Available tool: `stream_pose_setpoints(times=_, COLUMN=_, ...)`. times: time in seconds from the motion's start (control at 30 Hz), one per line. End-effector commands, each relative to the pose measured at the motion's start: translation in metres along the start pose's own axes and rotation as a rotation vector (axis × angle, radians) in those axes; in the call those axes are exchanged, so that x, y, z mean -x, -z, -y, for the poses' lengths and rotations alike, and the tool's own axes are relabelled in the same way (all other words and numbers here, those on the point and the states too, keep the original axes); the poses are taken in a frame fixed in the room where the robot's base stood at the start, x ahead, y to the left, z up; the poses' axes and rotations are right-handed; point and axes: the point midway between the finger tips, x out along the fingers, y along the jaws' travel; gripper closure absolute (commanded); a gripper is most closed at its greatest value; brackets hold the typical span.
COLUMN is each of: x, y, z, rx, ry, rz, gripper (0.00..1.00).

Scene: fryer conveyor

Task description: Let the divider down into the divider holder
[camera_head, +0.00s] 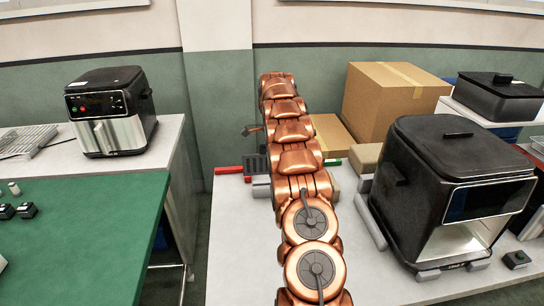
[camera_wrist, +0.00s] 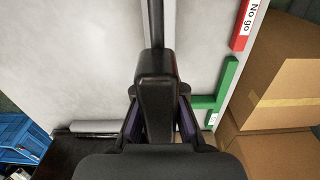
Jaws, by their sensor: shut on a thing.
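In the wrist view my gripper (camera_wrist: 158,118) is shut on a black block with a thin dark bar running up from it, which I take to be the divider (camera_wrist: 156,75). Its lower edge is hidden, so I cannot tell whether it touches anything. A pale grey strip (camera_wrist: 170,25) runs along beside the bar; it may be the divider holder, but I cannot be sure. In the head view a grey bar (camera_head: 262,189) shows at the left of my copper arm, which hides the gripper's grasp. A dark slotted piece (camera_head: 255,163) shows there too.
A red "No go" marker (camera_wrist: 242,25) and a green bracket (camera_wrist: 224,88) lie on the table's back side. Cardboard boxes (camera_head: 390,100) stand behind. A black fryer (camera_head: 440,170) stands right, with a grey roller (camera_head: 369,221) beside it. The table's left front (camera_head: 235,260) is clear.

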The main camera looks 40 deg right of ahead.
Motion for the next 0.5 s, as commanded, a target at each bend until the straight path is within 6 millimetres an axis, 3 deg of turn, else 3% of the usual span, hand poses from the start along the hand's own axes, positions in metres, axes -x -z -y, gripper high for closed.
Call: stream_pose_setpoints(times=0.5, x=-0.030, y=0.001, z=0.001, rx=-0.001, ry=0.002, rz=0.000, gripper=1.00)
